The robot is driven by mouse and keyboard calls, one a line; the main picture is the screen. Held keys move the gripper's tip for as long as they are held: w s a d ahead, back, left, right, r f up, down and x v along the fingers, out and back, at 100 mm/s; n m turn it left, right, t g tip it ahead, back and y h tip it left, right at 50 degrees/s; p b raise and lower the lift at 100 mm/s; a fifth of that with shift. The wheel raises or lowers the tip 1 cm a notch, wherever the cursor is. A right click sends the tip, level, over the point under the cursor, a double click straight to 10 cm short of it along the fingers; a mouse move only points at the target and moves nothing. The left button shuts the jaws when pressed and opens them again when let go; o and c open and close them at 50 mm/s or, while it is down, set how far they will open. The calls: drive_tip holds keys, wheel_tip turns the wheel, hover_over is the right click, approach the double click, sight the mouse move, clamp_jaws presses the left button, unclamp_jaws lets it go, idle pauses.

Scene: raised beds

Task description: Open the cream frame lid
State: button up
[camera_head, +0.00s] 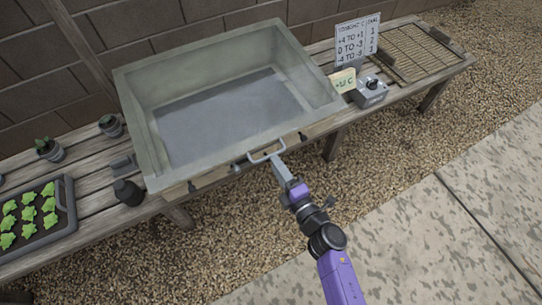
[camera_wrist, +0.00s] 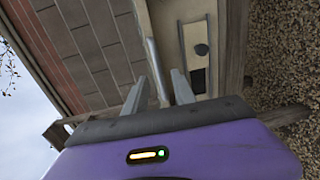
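The cream frame (camera_head: 152,142) is a large box on the wooden bench, with pale walls around a grey inner floor. No lid stands raised above it; I cannot clearly tell a clear pane from the open interior. A pale bar handle (camera_head: 266,152) sticks out from its front edge. My gripper (camera_head: 276,160) is at this handle, in front of the frame. In the wrist view the handle bar (camera_wrist: 156,72) runs between the two parted fingers of my gripper (camera_wrist: 158,92). Gaps show beside the bar, so the gripper looks open around it.
A small grey box with a knob (camera_head: 370,93), a card (camera_head: 342,81) and a number sign (camera_head: 357,40) stand right of the frame. A slatted rack (camera_head: 418,52) is farther right. A seedling tray (camera_head: 62,232) and a dark jar (camera_head: 128,192) are left. Gravel and paving in front are clear.

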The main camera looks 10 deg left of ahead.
sight(270, 155)
drive_tip(key=shift+b+x, duration=0.65)
drive_tip(key=shift+x, duration=1.9)
clamp_jaws()
